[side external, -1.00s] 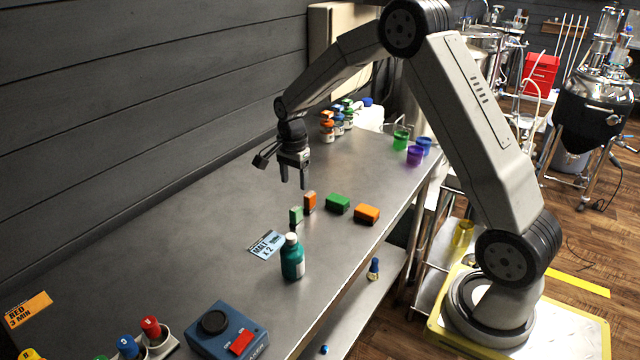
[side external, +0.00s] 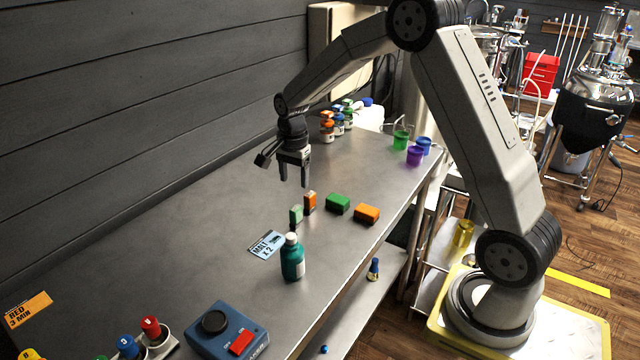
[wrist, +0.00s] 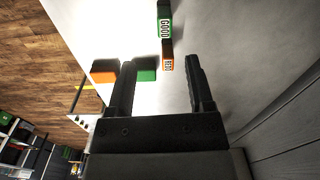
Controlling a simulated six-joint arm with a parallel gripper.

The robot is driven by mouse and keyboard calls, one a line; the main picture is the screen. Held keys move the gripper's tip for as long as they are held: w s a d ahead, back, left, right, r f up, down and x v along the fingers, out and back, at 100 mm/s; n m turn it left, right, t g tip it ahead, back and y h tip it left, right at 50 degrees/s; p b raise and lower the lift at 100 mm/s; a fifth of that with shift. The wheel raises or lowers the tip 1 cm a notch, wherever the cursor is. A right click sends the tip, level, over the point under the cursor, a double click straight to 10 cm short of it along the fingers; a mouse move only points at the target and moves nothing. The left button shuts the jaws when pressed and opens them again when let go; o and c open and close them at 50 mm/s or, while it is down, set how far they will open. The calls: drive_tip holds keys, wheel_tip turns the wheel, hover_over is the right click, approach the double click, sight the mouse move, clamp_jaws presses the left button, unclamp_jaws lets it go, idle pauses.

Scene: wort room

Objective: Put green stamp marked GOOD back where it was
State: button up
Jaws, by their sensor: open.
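The green stamp marked GOOD (wrist: 165,27) stands on the metal table; in the side external view it is the small green block (side external: 296,215). An orange stamp (side external: 310,202) stands close beside it; its label in the wrist view (wrist: 168,62) is too small to read surely. My gripper (side external: 293,184) is open and empty, fingers pointing down, above the table just behind the two stamps. In the wrist view its two fingers (wrist: 160,78) are wide apart, with the orange stamp showing between them and the green stamp beyond.
A green pad (side external: 338,203) and an orange pad (side external: 367,214) lie right of the stamps. A teal bottle (side external: 292,258) and a blue label card (side external: 267,244) are nearer the camera. A blue switch box (side external: 228,330) is in front. Cups (side external: 415,156) and small bottles (side external: 327,131) stand farther back.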

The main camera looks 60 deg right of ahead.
drive_tip(key=s+a+n+t, duration=0.1)
drive_tip(key=s+a+n, duration=0.5)
drive_tip(key=s+n, duration=0.2)
drive_tip(key=s+a+f+n+t, duration=0.1)
drive_tip(key=s+a+n, duration=0.5)
drive_tip(key=s+n, duration=0.3)
drive_tip(key=shift+s, duration=0.8)
